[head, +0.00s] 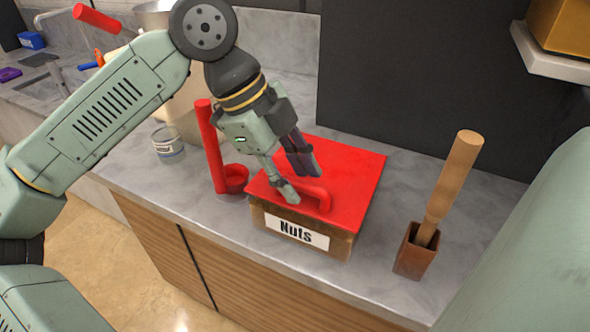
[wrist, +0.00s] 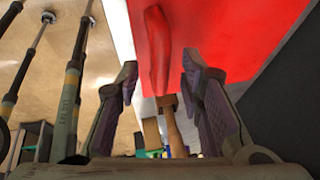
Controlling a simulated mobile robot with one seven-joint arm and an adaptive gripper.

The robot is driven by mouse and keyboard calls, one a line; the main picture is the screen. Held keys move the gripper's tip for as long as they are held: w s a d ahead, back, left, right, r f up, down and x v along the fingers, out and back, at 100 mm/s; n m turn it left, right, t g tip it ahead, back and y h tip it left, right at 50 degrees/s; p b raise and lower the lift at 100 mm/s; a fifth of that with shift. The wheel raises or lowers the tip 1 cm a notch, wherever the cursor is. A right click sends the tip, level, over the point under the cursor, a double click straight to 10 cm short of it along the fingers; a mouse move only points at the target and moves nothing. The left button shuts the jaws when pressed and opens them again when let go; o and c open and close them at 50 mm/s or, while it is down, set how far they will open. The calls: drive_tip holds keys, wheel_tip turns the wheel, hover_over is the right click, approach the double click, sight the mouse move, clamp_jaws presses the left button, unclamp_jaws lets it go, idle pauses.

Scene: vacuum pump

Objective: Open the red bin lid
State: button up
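The red bin lid (head: 350,175) lies flat and closed on a wooden bin (head: 343,245) with a white "Nuts" label on its front. A red handle (head: 322,196) stands at the lid's front edge. My gripper (head: 302,185) is just above this handle, fingers pointing down at the lid. In the wrist view the two fingers (wrist: 158,85) are spread apart, and the red handle (wrist: 157,50) shows in the gap between them, beyond the fingertips. The red lid (wrist: 230,35) fills the upper right there. I cannot tell whether a finger touches the handle.
Left of the bin stands a red cup with a tall red handle (head: 212,150). A tin (head: 168,145) is farther left. A brown holder with a wooden handle (head: 418,250) stands to the right. Grey counter (head: 375,275) lies bare between bin and holder. A dark wall panel rises behind.

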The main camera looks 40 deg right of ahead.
drive_tip(key=shift+c, duration=0.4)
clamp_jaws()
idle(0.5)
